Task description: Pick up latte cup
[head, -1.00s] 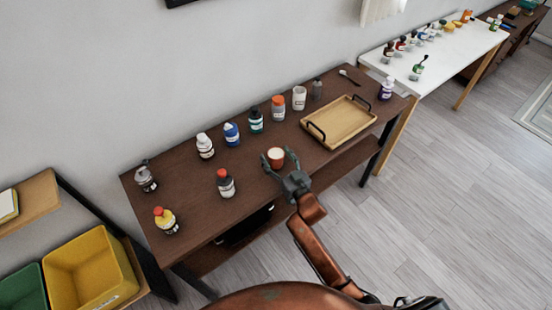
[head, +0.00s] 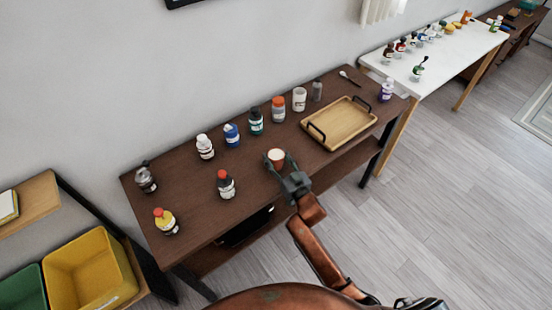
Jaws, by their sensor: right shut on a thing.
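The latte cup (head: 276,156) is a small reddish-brown cup with a pale, cream-coloured top. It is upright at the front middle of the dark brown table (head: 190,200). My right gripper (head: 279,164) reaches in from the front and is shut on the cup, with a grey finger on either side of it. I cannot tell whether the cup's base touches the table. My left gripper is not in view.
A wooden tray with black handles (head: 318,133) lies right of the cup. Several bottles stand along the back, including a blue one (head: 232,134). A white table (head: 425,65) adjoins at right.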

